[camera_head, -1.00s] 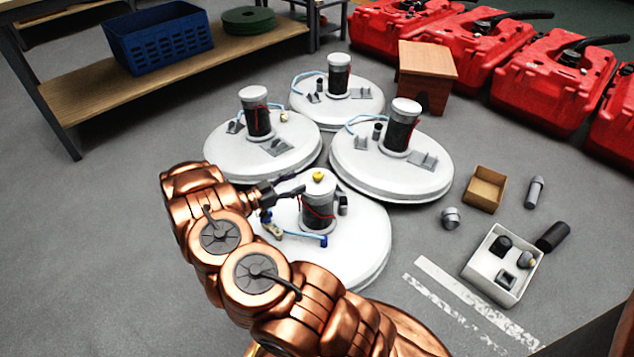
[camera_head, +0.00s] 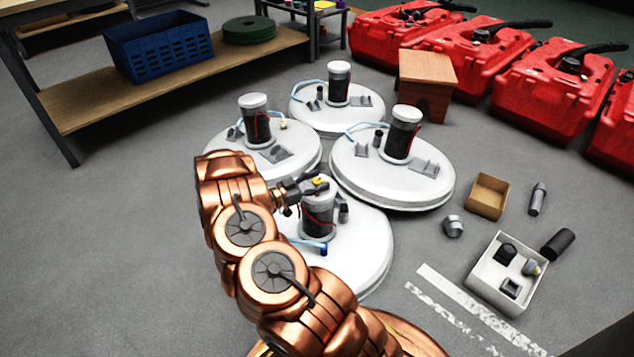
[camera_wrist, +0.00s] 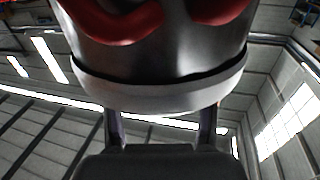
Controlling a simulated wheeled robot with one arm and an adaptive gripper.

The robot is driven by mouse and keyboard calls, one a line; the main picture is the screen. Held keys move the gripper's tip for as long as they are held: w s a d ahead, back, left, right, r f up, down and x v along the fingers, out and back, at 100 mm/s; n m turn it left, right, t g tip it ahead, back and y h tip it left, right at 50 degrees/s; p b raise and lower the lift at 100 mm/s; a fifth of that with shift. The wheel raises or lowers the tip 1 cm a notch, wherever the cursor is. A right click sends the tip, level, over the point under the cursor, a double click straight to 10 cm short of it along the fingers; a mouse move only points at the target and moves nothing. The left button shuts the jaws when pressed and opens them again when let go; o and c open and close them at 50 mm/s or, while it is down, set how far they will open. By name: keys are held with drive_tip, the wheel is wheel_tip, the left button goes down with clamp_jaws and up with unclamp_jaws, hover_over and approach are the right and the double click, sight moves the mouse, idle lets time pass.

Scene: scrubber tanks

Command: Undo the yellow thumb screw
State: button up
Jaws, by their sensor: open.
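My gripper (camera_head: 309,183) is open at the left of the screw, level with the motor's top. Its fingers reach to the screw; I cannot tell whether they touch it. In the wrist view, the motor's white cap rim (camera_wrist: 160,97) and dark body fill the upper middle. The gripper's two fingers (camera_wrist: 161,125) stand apart below the rim, and their tips are hidden behind it. The screw is hidden there.
Three more white tanks with motors stand behind, such as the right one (camera_head: 390,175). An open white box (camera_head: 480,292) with parts and a cardboard box (camera_head: 487,196) lie to the right. A wooden stool (camera_head: 427,80) and red machines (camera_head: 555,85) stand behind.

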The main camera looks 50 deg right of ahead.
clamp_jaws()
idle(0.5)
drive_tip(key=shift+r+t+p, duration=0.2)
drive_tip(key=shift+t+p, duration=0.1)
drive_tip(key=shift+p, duration=0.3)
